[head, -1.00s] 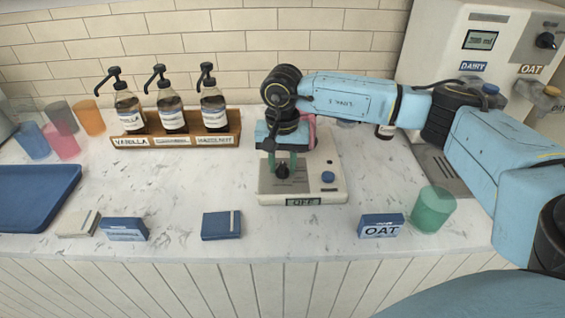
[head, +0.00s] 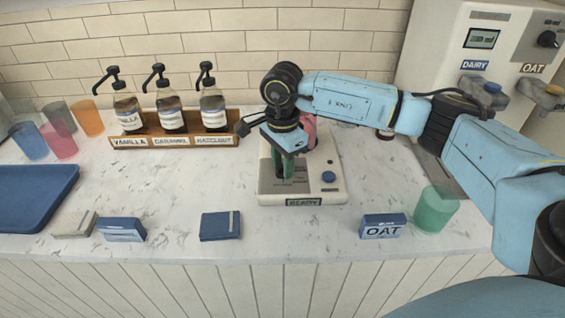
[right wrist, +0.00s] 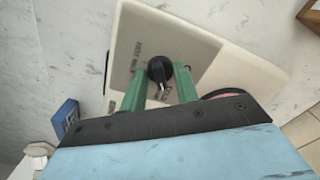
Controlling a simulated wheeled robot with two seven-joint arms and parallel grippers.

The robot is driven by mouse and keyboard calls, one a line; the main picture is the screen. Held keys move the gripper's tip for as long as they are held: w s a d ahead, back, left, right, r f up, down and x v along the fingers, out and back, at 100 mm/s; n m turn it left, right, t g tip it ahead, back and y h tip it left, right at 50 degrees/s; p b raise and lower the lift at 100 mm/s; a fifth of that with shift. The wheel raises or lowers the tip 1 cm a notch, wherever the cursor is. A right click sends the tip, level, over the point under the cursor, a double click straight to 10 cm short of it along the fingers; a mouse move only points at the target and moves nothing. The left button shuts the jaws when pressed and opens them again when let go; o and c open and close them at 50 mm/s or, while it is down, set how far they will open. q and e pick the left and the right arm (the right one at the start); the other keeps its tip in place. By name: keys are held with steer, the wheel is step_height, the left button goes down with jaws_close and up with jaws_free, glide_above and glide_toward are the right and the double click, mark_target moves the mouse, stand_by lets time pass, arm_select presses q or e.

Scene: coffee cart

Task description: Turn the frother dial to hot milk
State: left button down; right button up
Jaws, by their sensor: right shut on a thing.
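The frother is a cream box (head: 330,190) on the marble counter, with a blue button (head: 328,177) and a front display (head: 304,202) that reads READY. My right gripper (head: 283,172) points down over its left part. In the right wrist view its green fingers (right wrist: 160,76) stand on both sides of the black dial (right wrist: 159,68), shut on it. In the head view the fingers hide the dial. My left gripper is not in view.
A pink object (head: 310,128) behind my gripper is partly hidden. A syrup rack (head: 188,141) with pump bottles stands to the left. A green cup (head: 435,209) and an OAT box (head: 382,226) are on the right. A blue box (head: 220,226) lies in front.

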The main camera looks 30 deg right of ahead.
steer(key=m, duration=0.3)
steer(key=shift+m, duration=0.4)
steer(key=m, duration=0.3)
steer(key=shift+m, duration=1.2)
steer(key=m, duration=0.2)
steer(key=shift+m+p, duration=0.35)
steer(key=shift+m, duration=0.05)
steer(key=shift+r+m, duration=0.1)
steer(key=shift+m, duration=0.8)
steer(key=m+p, duration=0.1)
steer(key=m, duration=0.4)
arm_select(q)
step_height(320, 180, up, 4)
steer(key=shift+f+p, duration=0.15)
steer(key=shift+p, duration=0.85)
arm_select(e)
steer(key=m, duration=0.5)
steer(key=shift+w+m, duration=0.1)
steer(key=shift+m, duration=0.3)
